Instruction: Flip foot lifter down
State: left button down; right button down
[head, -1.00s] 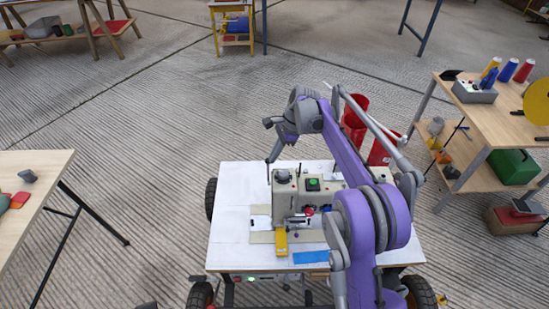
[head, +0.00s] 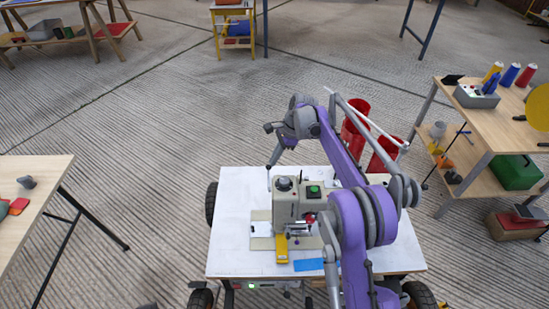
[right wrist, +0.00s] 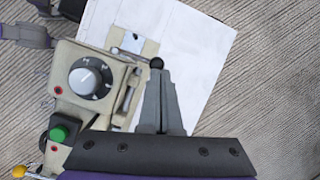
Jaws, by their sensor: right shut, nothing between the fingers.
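A cream sewing machine (head: 287,209) stands on a white-topped wheeled table (head: 230,256). My right arm reaches over it and hides its right part. My right gripper (head: 269,177) points down at the machine's far left side. In the right wrist view the right gripper (right wrist: 157,78) is shut and empty. Its tips are at a small black ball (right wrist: 157,62) on the end of a thin lever, likely the foot lifter (right wrist: 132,55). I cannot tell whether they touch. The machine's dial (right wrist: 90,80) shows beside the gripper. My left gripper is out of view.
A yellow piece (head: 281,247) and a blue strip (head: 309,265) lie at the table's front. Red bins (head: 355,120) stand behind my arm. A wooden bench (head: 515,130) with thread spools is at the right, another table (head: 30,215) at the left.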

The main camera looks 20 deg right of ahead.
dwell(0.3)
jog(key=w+d+p+v, duration=0.1)
jog(key=p+v, duration=0.3)
jog(key=v, duration=0.8)
jog(key=shift+w+d+p, duration=0.3)
jog(key=shift+w+d, duration=0.15)
jog(key=shift+w, duration=0.2)
jog(key=shift+r, duration=0.15)
